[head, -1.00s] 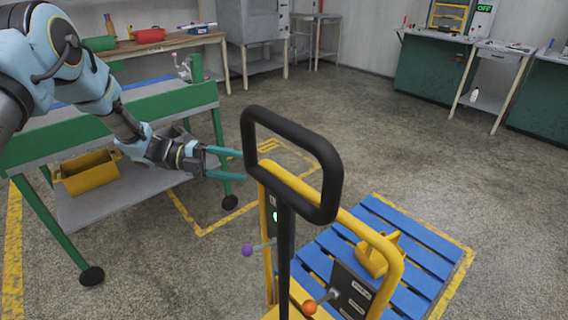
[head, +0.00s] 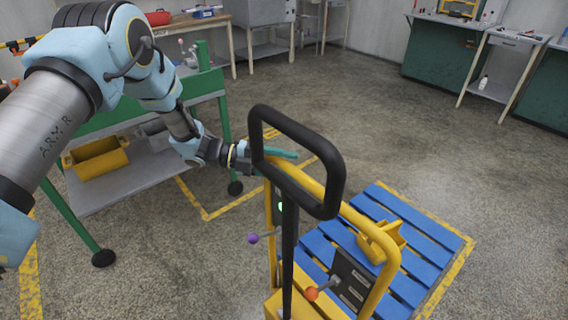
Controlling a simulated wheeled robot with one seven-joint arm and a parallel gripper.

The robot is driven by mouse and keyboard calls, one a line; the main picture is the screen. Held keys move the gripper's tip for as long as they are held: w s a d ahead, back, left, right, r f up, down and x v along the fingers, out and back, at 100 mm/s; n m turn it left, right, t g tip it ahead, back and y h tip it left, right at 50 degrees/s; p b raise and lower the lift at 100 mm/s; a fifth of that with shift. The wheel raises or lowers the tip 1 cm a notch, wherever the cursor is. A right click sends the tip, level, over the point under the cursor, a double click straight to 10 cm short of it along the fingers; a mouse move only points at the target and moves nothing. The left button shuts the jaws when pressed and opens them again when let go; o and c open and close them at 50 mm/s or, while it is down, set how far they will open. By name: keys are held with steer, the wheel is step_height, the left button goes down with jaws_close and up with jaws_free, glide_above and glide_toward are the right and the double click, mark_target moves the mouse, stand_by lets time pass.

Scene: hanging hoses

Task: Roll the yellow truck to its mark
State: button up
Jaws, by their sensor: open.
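The yellow truck (head: 391,262) stands at the centre front, with a tall black loop handle (head: 335,178) upright above its yellow frame. My gripper (head: 280,156) is open at the left bar of the loop. A teal finger shows through the loop; the bar hides part of the gripper, and I cannot tell whether the bar lies between the fingers or touches them. A yellow floor outline (head: 222,211) lies behind and left of the truck. Another yellow outline (head: 452,273) edges the blue pallet.
The blue slatted pallet (head: 415,220) lies right of the truck, with a yellow bracket-like piece (head: 380,240) above it. A green-legged bench (head: 75,217) with a yellow bin (head: 97,158) stands left. Open concrete floor lies beyond the truck.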

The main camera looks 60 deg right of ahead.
jaws_close()
stand_by(0.4)
stand_by(0.9)
